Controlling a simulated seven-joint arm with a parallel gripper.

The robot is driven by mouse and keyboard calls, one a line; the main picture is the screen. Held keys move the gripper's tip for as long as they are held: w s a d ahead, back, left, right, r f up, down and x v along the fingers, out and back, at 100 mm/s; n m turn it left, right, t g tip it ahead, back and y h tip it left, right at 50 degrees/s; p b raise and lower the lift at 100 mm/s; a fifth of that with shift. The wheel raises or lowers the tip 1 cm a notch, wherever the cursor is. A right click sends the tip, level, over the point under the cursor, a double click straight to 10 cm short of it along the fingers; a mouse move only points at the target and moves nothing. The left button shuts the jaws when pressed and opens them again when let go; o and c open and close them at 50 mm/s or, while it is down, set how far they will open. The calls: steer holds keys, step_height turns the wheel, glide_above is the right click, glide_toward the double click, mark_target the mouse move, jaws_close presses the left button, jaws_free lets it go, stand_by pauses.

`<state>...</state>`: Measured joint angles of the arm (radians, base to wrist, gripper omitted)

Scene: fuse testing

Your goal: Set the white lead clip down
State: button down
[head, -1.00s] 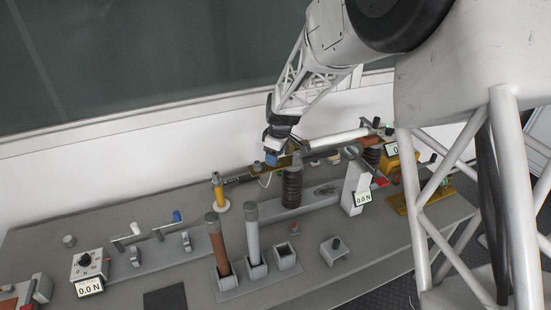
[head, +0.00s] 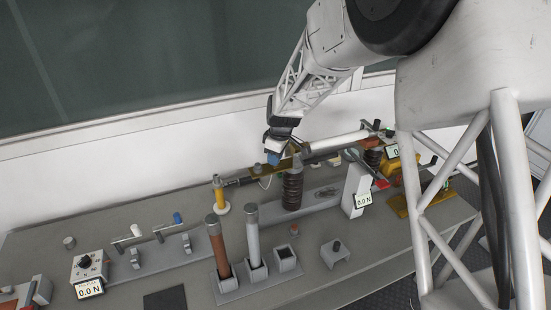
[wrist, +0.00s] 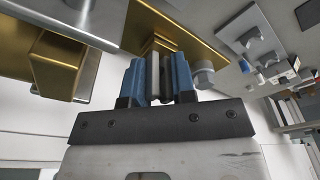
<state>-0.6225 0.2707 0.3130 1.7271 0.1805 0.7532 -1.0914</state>
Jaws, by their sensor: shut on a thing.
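My gripper (head: 275,161) is low over the brass plate beside the brown ribbed insulator (head: 292,188). In the wrist view its blue fingers (wrist: 160,80) are shut on a narrow pale piece (wrist: 153,72), which I take to be the white lead clip; the fingers hide most of it. A thin white wire loops just below the gripper in the head view. The brass plate (wrist: 195,22) runs close behind the fingertips, with a round grey knob (wrist: 203,74) beside them. Whether the held piece touches the plate cannot be told.
A white tube (head: 337,143) lies across the supports to the right. A yellow post (head: 220,197) stands left. Brown (head: 217,244) and grey (head: 252,235) tubes stand in a socket rack in front. White (head: 136,230) and blue (head: 177,218) handled parts are at left.

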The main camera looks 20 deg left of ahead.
steer(key=shift+r, duration=0.75)
step_height(320, 180, up, 2)
steer(key=s+d+r, duration=0.1)
steer(key=s+d, duration=0.8)
steer(key=s, duration=0.4)
steer(key=shift+d+r, duration=0.2)
steer(key=w+d+f+m, duration=0.7)
steer(key=w+d+f, duration=0.1)
steer(key=f, duration=0.2)
steer(key=w+d+f+m+t+h, duration=0.1)
steer(key=w+d+f+m, duration=0.5)
steer(key=f, duration=0.5)
steer(key=shift+w+d+m+t, duration=0.3)
steer(key=shift+w+d+m, duration=0.1)
steer(key=shift+w+d, duration=0.55)
steer(key=shift+s, duration=0.1)
steer(key=shift+f, duration=3.15)
